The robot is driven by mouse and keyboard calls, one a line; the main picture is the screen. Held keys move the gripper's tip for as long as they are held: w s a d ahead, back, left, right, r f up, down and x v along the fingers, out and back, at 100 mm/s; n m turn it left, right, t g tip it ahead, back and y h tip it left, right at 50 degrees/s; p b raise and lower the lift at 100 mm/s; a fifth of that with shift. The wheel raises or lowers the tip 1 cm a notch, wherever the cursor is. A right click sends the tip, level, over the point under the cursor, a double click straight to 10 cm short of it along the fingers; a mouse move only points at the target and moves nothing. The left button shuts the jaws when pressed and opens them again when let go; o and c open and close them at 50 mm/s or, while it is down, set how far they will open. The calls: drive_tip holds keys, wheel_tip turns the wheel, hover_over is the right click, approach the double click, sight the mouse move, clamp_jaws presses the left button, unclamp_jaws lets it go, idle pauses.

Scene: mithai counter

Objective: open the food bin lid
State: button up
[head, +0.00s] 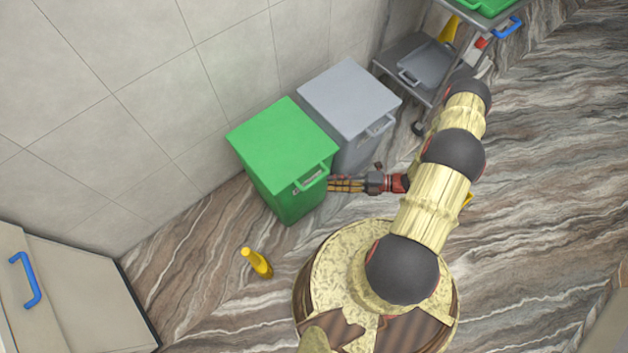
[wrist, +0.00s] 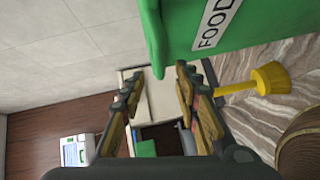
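The food bin (head: 285,190) is the green bin on the floor by the wall. Its green lid (head: 281,146) is down, and a green handle (head: 312,181) stands out at the lid's front edge. In the wrist view the bin (wrist: 178,30) fills the top, with a white FOOD label (wrist: 215,22) on its side. My gripper (head: 332,185) is just right of the handle, at about its height; I cannot tell whether it touches. In the wrist view my gripper (wrist: 160,72) has its fingers apart, with nothing between them.
A grey bin (head: 350,98) with a closed lid stands close beside the green one. A metal cart (head: 425,62) is at the upper right, and a cabinet with a blue handle (head: 25,280) at the lower left.

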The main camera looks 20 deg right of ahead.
sight(314, 181)
drive_tip(key=shift+b+x, duration=0.8)
drive_tip(key=shift+x, duration=3.1)
drive_tip(key=shift+c, duration=1)
clamp_jaws()
